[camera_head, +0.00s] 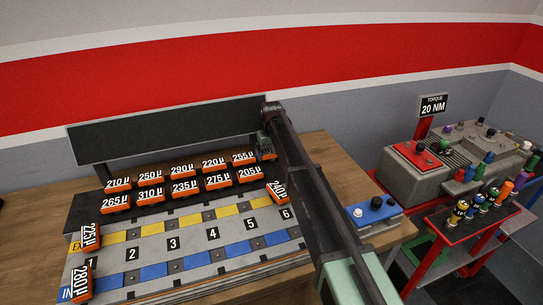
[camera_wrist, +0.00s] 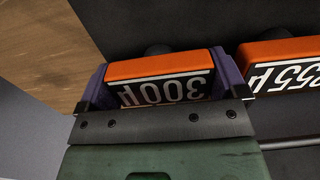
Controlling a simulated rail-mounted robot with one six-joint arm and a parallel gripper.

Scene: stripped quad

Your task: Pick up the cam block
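No block in view is labelled as a cam block. My gripper (camera_head: 265,145) is at the right end of the back row of orange-topped blocks. In the wrist view, the two purple fingers of my gripper (camera_wrist: 160,85) stand on either side of an orange block marked 300 µ (camera_wrist: 155,66), very close to its sides. I cannot tell whether they press on it. Only a sliver of this block shows in the head view (camera_head: 267,156). Beside it is the 255 µ block (camera_wrist: 280,50), which also shows in the head view (camera_head: 243,158).
Several more orange blocks stand in two rows on the dark rack. A plate (camera_head: 190,240) with numbered slots lies in front, with 225 µ (camera_head: 88,236), 280 µ (camera_head: 82,282) and 240 µ (camera_head: 278,192) blocks at its edges. A blue-topped box (camera_head: 372,212) stands right of my arm.

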